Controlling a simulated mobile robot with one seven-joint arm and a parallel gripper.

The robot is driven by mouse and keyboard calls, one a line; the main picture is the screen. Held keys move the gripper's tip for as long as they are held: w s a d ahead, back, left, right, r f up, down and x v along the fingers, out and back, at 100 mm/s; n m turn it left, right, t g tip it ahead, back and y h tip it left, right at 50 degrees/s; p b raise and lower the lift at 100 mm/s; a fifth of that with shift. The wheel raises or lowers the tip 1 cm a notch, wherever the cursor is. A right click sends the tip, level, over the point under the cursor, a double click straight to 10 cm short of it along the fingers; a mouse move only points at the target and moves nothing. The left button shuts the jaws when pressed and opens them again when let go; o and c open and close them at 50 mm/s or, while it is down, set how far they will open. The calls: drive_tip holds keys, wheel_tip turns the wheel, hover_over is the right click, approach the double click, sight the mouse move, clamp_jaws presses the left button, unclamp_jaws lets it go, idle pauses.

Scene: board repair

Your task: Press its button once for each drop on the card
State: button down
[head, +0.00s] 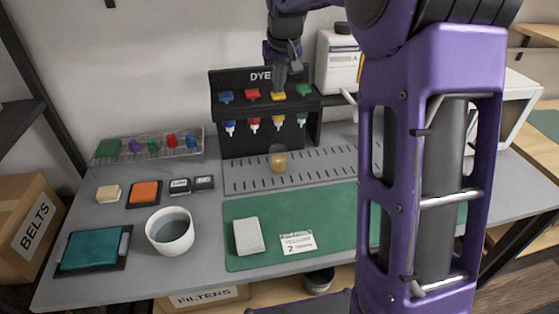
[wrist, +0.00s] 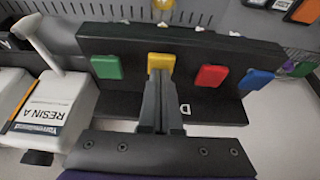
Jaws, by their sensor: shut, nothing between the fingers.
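The black dye rack (head: 231,84) stands at the back of the bench, with blue (head: 226,96), red (head: 252,94), yellow (head: 279,96) and green (head: 303,90) buttons in a row. Small nozzles hang below them. The white card (head: 298,242) lies on the green mat; it shows a "2", and its smaller print is too small to read. A small amber cup (head: 278,162) stands below the yellow nozzle. My gripper (head: 280,84) is shut and empty, pointing down over the yellow button. In the wrist view its tips (wrist: 161,74) overlap the yellow button (wrist: 161,63); I cannot tell whether they touch.
A white resin bottle (head: 338,62) stands right of the rack. A wire rack of coloured pieces (head: 150,148), a white mug (head: 170,239), a teal pad (head: 90,250) and a pale block (head: 248,236) are on the bench. My arm hides the right side.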

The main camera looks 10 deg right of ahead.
drive_tip(key=shift+r+p, duration=1.15)
drive_tip(key=shift+r, duration=0.1)
drive_tip(key=shift+f+b, duration=0.85)
drive_tip(key=shift+f, duration=0.55)
drive_tip(key=shift+r, duration=0.2)
drive_tip(key=shift+r+p, duration=1.15)
